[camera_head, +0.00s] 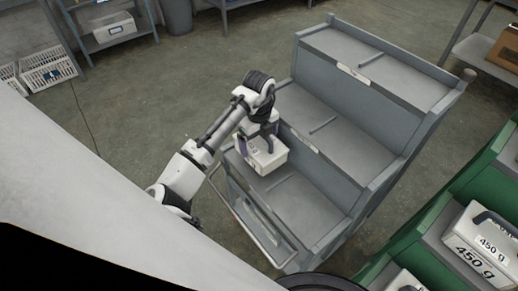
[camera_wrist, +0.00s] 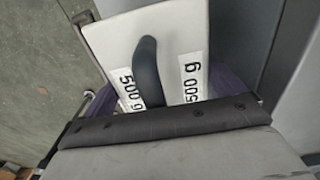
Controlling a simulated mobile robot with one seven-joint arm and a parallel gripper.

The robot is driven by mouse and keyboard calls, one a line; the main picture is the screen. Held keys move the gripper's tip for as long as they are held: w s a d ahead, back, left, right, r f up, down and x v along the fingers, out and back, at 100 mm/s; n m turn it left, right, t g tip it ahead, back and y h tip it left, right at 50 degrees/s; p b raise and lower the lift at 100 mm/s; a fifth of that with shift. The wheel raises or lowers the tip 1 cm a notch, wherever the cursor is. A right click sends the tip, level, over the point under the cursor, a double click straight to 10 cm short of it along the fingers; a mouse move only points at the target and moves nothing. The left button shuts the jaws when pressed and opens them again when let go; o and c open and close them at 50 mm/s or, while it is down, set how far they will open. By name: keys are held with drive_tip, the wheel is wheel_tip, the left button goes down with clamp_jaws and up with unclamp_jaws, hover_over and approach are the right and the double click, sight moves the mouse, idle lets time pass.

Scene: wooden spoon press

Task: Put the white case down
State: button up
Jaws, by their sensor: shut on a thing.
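The white case (camera_head: 269,158) is in my gripper (camera_head: 263,145), over the lowest shelf of a grey stepped cart (camera_head: 318,212) in the head view. In the wrist view the white case (camera_wrist: 151,30) shows a dark handle and two "500 g" labels. My gripper (camera_wrist: 165,97) is shut on the case, with its purple fingers at the two sides. I cannot tell whether the underside of the case touches the shelf.
The cart's steps look empty, with low dividers and a push bar (camera_head: 252,222) at the front left. A green rack (camera_head: 420,255) at lower right holds white cases (camera_head: 480,243) marked "450 g". A shelf with a cardboard box (camera_head: 505,50) stands at upper right.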

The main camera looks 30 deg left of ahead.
sight(259, 149)
drive_tip(key=shift+f, duration=2)
